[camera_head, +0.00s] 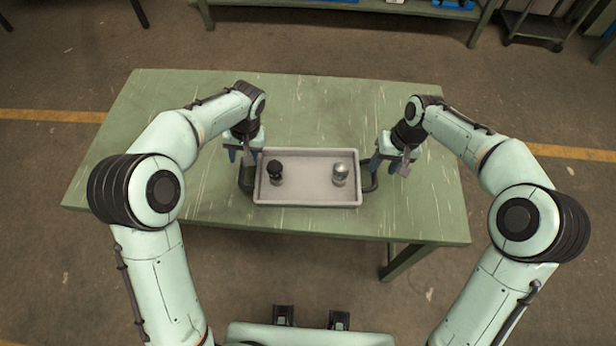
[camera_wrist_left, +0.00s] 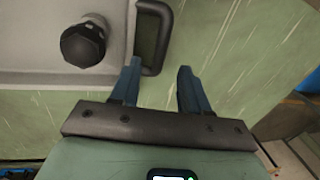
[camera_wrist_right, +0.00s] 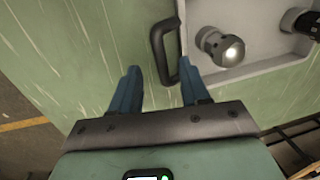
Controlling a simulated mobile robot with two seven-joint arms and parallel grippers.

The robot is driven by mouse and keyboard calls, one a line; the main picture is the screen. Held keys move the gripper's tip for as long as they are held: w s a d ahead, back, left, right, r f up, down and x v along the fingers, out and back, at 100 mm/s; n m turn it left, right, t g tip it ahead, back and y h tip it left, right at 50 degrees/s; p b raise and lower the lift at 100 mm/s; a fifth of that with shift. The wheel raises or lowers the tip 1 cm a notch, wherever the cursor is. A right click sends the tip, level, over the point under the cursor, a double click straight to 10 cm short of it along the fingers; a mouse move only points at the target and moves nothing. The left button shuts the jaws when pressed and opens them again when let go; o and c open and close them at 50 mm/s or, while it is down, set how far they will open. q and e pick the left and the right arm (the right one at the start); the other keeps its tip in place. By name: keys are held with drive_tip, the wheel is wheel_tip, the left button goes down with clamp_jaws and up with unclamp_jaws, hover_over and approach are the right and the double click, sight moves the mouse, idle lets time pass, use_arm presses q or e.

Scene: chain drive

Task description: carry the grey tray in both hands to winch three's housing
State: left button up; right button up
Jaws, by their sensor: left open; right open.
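The grey tray (camera_head: 306,200) sits on the green table, with a dark handle at each short end. A black knobbed part (camera_head: 275,171) stands in its left half and a silver round-topped part (camera_head: 340,172) in its right half. My left gripper (camera_head: 241,158) is open at the left handle; in the left wrist view its fingers (camera_wrist_left: 158,80) point at that handle (camera_wrist_left: 152,40), which lies between and just beyond the tips. My right gripper (camera_head: 389,163) is open at the right handle; in the right wrist view the fingers (camera_wrist_right: 160,80) point at that handle (camera_wrist_right: 166,50). No housing is recognisable.
The green table (camera_head: 180,110) is scratched and bare around the tray, with free room behind it. Another green bench (camera_head: 350,8) with items on its lower shelf stands at the back. A dark cart (camera_head: 535,25) stands at the back right. Open floor surrounds the table.

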sight(242, 167)
use_arm(q)
drive_tip(key=x, duration=0.7)
drive_tip(key=shift+f, duration=0.15)
use_arm(e)
drive_tip(key=f, duration=0.2)
drive_tip(key=a+f, duration=0.1)
drive_tip(key=f, duration=0.4)
drive_tip(key=shift+a, duration=0.15)
use_arm(q)
clamp_jaws()
use_arm(e)
clamp_jaws()
use_arm(q)
drive_tip(key=shift+w, duration=0.15)
use_arm(e)
drive_tip(key=shift+w, duration=0.1)
